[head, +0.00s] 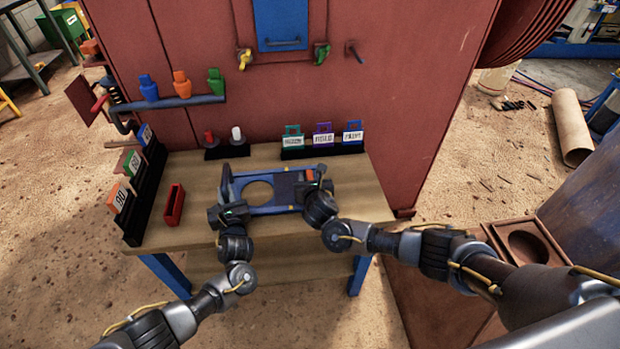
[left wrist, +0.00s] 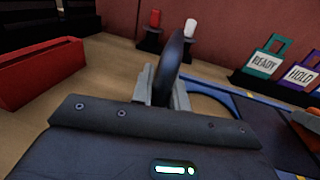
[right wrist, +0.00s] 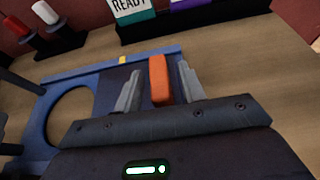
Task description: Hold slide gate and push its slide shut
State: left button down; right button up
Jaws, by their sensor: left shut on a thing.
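The slide gate lies on the wooden table, with a blue frame (head: 270,210) and a round opening through which wood shows. Its dark slide plate (head: 285,187) sits right of the opening, which looks uncovered. My left gripper (head: 227,203) is shut on the dark upright handle (left wrist: 173,65) at the frame's left end. The slide's orange tab (right wrist: 159,79) stands upright at the right; it also shows in the head view (head: 310,175). My right gripper (right wrist: 160,88) is open, one finger on each side of the tab, with small gaps visible. Its arm partly hides the gate's right end.
A red tray (head: 174,204) lies left of the gate. READY, HOLD and a third tag stand in a black rack (head: 322,150) at the back. A red and a white peg stand in a black holder (head: 227,151). A tag rack (head: 147,195) lines the left edge.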

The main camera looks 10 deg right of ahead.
jog(key=shift+w+f, duration=0.15)
jog(key=shift+w, duration=0.2)
grip_shut()
pick_arm(q)
jog(key=shift+d, duration=0.15)
pick_arm(e)
jog(key=a, duration=0.8)
jog(key=w+a, duration=0.1)
jog(key=a, duration=0.3)
jog(key=shift+a, duration=0.2)
pick_arm(q)
jog(key=shift+d, duration=0.1)
pick_arm(e)
grip_release()
